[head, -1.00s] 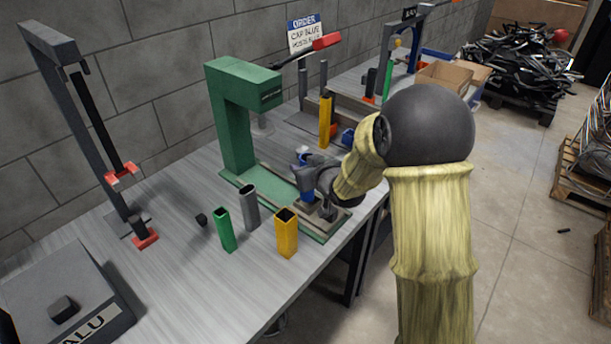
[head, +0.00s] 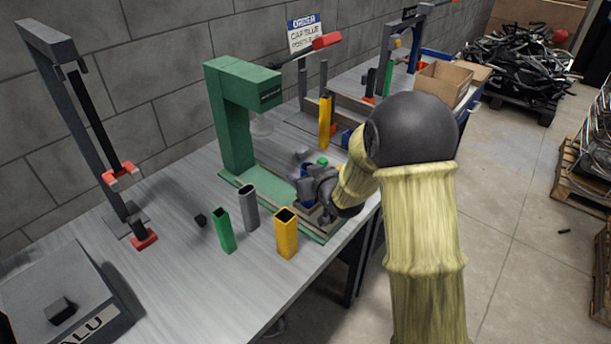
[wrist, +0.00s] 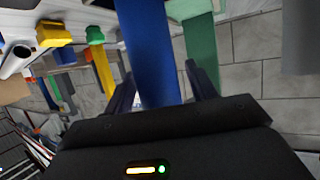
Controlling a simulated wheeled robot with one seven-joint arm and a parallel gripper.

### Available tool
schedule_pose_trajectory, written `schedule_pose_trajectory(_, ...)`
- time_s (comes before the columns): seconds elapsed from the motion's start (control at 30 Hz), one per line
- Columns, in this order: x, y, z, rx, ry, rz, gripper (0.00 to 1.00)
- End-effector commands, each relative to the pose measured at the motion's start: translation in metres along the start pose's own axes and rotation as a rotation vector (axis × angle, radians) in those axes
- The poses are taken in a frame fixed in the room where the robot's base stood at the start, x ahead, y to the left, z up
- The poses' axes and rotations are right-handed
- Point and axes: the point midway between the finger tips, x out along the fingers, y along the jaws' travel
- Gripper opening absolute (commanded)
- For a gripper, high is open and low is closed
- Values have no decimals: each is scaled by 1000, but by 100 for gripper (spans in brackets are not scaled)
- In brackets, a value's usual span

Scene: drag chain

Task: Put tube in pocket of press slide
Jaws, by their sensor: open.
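The blue tube (wrist: 148,50) stands between the two fingers of my gripper (wrist: 162,90) in the wrist view. The fingers are open, one on each side of it. In the head view only a bit of blue (head: 305,171) shows beside my gripper (head: 318,186), which is low over the right part of the green press (head: 232,120). The press slide (head: 322,217) is partly visible below the gripper. The gripper hides its pocket, so I cannot tell whether the tube's lower end is in it.
Green (head: 223,230), grey (head: 248,208) and yellow (head: 286,233) tubes stand on the table in front of the press. Another yellow tube (head: 325,120) stands behind.

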Motion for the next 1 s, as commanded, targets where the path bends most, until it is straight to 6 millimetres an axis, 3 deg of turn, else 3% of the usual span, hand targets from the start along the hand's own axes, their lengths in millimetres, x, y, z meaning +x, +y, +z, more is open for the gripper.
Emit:
schedule_pose_trajectory(0.23, -18, 1, -2, 1, 0, 2, 57)
schedule_pose_trajectory(0.7, -105, 1, -3, 1, 2, 2, 57)
schedule_pose_trajectory(1.0, -122, 0, -2, 0, 0, 0, 57)
